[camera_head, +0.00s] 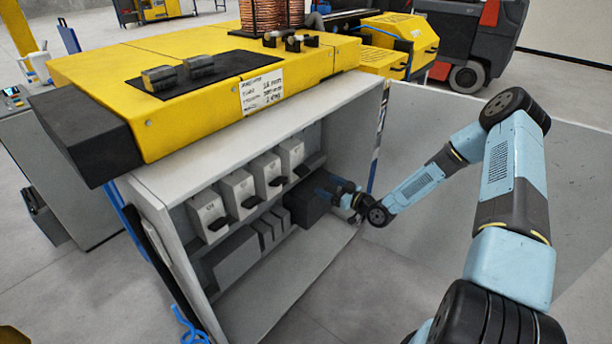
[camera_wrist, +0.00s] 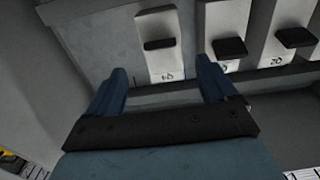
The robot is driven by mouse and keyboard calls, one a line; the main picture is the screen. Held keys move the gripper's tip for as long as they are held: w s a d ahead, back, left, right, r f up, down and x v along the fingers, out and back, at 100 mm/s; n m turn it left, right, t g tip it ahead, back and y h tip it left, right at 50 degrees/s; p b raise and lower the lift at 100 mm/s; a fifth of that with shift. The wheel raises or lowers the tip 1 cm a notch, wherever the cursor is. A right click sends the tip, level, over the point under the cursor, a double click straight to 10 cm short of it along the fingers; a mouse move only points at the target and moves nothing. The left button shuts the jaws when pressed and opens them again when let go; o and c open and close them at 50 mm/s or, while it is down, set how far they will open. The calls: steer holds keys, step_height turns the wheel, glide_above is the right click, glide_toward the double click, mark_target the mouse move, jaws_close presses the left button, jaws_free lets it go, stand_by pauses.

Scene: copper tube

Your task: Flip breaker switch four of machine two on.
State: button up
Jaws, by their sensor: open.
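Inside the open cabinet of a yellow-topped machine, several white breakers stand in a row with dark levers. In the wrist view, which is upside down to the labels, the breaker that seems marked 04 (camera_wrist: 153,22) is leftmost; its dark lever (camera_wrist: 159,44) lies beyond its label. In the head view this appears to be the rightmost breaker (camera_head: 291,153). My gripper (camera_wrist: 162,68) is open and empty, its blue fingers on either side of that breaker, apart from the lever. In the head view my gripper (camera_head: 325,187) reaches into the cabinet's right side. I cannot tell the lever's on/off state.
The neighbouring breaker's lever (camera_wrist: 229,47) is close to my right finger. Dark boxes (camera_head: 268,231) stand below the breakers. The cabinet side wall (camera_head: 352,135) and open door (camera_head: 440,205) flank my arm. The cabinet floor (camera_head: 300,275) is largely clear.

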mark_target(305, 173)
steer(key=x, duration=1.1)
steer(key=shift+w, duration=0.1)
steer(key=c, duration=0.9)
steer(key=shift+d, duration=0.25)
steer(key=shift+c, duration=0.3)
steer(key=shift+a, duration=0.15)
steer(key=shift+c, duration=0.5)
steer(key=shift+a+r, duration=0.1)
